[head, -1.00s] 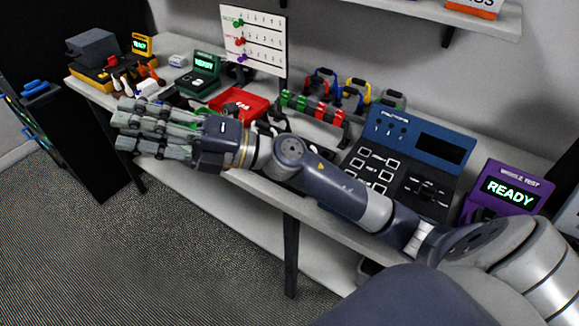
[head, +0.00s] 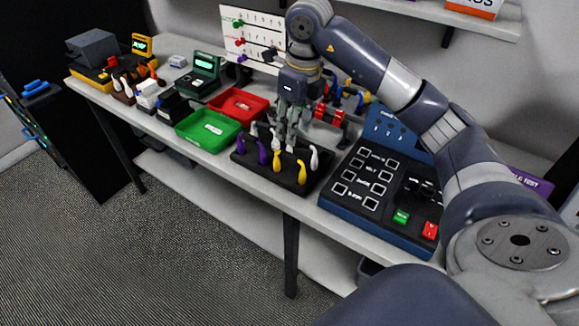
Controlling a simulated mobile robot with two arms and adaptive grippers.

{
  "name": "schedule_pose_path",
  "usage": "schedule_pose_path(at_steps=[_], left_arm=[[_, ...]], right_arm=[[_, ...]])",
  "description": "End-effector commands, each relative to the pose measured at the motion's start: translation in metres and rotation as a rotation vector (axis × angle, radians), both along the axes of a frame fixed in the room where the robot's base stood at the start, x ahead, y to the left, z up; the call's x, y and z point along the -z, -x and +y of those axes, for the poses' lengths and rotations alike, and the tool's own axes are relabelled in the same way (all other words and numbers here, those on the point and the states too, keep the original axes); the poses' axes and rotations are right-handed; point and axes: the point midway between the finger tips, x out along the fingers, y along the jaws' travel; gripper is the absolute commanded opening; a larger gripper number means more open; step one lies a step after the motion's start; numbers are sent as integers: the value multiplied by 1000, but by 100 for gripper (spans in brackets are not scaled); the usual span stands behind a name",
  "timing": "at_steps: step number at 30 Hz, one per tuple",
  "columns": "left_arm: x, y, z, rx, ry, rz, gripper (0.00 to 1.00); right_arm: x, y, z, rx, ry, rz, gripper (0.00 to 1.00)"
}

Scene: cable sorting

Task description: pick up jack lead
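The jack leads stand upright in a black rack (head: 290,187) at the table's front edge. Another white lead (head: 314,158) stands at the right end, and more plugs behind are partly hidden. My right gripper (head: 286,143) points straight down over the rack's back row, its fingertips among or just behind the leads. I cannot tell whether its fingers are closed on a lead. My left gripper is not in view.
A green tray (head: 183,128) and a red tray (head: 262,104) sit left of the rack. A blue-black button console (head: 335,205) stands close on its right. Coloured clamps (head: 330,115) are behind my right gripper, near the pegboard (head: 232,58).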

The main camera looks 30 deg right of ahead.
Motion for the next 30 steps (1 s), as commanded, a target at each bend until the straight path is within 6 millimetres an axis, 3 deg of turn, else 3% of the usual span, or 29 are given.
schedule_pose_path(at_steps=[6, 14, 22, 30], left_arm=[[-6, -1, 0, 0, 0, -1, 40], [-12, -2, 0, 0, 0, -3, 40], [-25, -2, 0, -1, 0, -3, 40], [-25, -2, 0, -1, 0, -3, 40]], right_arm=[[35, -2, 2, -1, 0, 7, 38], [54, -4, 3, -2, -2, 5, 38], [91, -7, 5, -1, -2, 4, 38], [100, -8, 5, -2, -3, 1, 38]])
